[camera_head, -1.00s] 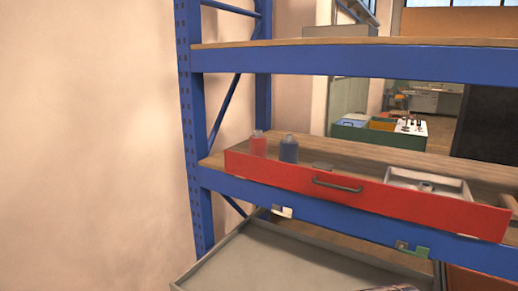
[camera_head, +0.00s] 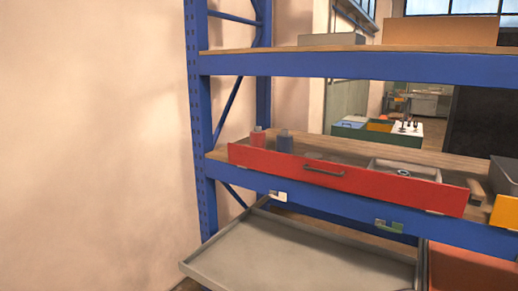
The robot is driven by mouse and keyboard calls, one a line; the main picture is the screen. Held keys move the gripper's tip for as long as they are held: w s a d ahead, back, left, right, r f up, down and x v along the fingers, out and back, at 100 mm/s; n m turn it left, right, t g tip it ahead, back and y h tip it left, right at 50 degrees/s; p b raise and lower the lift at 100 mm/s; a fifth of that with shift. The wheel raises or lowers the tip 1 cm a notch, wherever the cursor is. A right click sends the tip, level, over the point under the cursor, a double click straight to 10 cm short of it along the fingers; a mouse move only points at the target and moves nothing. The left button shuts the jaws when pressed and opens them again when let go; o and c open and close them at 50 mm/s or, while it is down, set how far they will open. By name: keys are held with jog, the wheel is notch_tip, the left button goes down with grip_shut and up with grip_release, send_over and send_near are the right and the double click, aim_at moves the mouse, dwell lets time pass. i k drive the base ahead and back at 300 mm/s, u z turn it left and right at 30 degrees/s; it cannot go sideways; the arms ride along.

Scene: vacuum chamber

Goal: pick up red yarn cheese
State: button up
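A small red upright object (camera_head: 257,137) with a paler top stands at the left end of the middle shelf, behind a long red drawer front (camera_head: 400,189). It may be the red yarn cheese, but it is too small to be sure. The drawer front hides its lower part. A dark blue object (camera_head: 285,141) of similar shape stands just to its right, apart from it. My gripper is not in view.
A blue rack post (camera_head: 200,130) and a pale wall (camera_head: 90,150) are left of the shelf. A grey tray (camera_head: 310,256) juts out below. A shallow box (camera_head: 431,170) lies behind the drawer front. A yellow bin (camera_head: 505,213) and an orange bin (camera_head: 462,276) are at right.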

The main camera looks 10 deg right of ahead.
aim_at(257, 137)
jog(key=u, duration=0.4)
jog(key=i, duration=0.55)
jog(key=u, duration=0.75)
jog(key=i, duration=2.1)
jog(key=z, duration=0.8)
jog(key=i, duration=0.5)
jog(key=z, duration=0.5)
